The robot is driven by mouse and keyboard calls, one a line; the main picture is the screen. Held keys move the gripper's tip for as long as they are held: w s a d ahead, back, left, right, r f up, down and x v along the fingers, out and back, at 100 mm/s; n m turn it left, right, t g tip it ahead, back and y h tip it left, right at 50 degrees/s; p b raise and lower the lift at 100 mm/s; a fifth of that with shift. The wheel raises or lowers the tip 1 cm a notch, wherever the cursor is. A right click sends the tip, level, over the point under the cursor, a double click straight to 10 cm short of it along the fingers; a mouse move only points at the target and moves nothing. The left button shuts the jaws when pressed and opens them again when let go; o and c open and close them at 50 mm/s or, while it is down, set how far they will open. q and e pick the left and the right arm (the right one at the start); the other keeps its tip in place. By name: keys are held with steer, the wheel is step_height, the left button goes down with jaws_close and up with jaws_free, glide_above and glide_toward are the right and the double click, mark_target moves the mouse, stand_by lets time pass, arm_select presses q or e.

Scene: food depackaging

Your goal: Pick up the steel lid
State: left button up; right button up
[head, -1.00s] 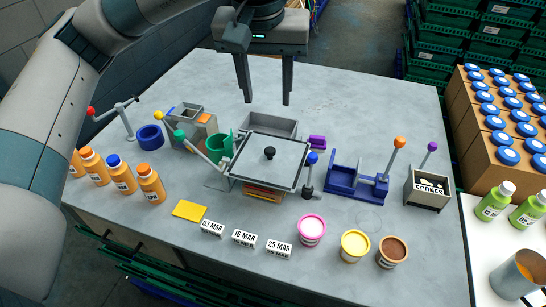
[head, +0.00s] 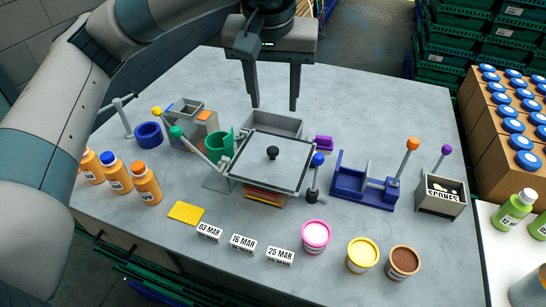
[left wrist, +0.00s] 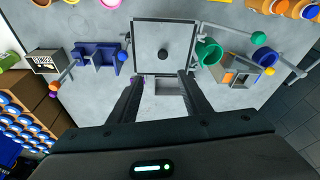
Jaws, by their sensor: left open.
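The steel lid (head: 259,166) is a flat grey square plate with a black knob (head: 272,153) at its middle. It lies on a box-like stand near the middle of the table. In the left wrist view the lid (left wrist: 148,56) and its knob (left wrist: 163,54) show beyond the fingertips. My left gripper (head: 274,108) is open and empty, fingers pointing down, above and behind the lid. In the left wrist view its two fingers (left wrist: 160,76) are apart, with a grey open tray between them. My right gripper is not in view.
The grey tray (head: 288,126) sits just behind the lid. A green cup (head: 220,144) and levers stand left of it; a blue-knobbed lever (head: 317,180) and a blue fixture (head: 362,190) stand right. Tubs (head: 316,236), date blocks (head: 243,243) and orange bottles line the front. The back of the table is clear.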

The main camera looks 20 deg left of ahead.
arm_select(q)
steer(key=p, duration=0.4)
glide_above(273, 150)
steer(key=s, duration=0.1)
steer(key=shift+s+d+f, duration=0.1)
steer(key=shift+d+f, duration=0.05)
steer(key=shift+f, duration=1.7)
steer(key=shift+w+d+f, duration=0.1)
steer(key=shift+d+f, duration=0.05)
steer(key=shift+f, duration=1.75)
steer(key=shift+s+d+f, duration=0.1)
steer(key=shift+d+f, duration=0.05)
steer(key=shift+f, duration=1.7)
steer(key=shift+a+f+p, duration=0.25)
steer(key=shift+f+p, duration=0.45)
steer(key=shift+p, duration=0.05)
steer(key=p+x, duration=0.1)
steer(key=x, duration=0.1)
steer(key=shift+a+f+p, duration=0.2)
steer(key=shift+f+p, duration=0.1)
steer(key=shift+f, duration=0.6)
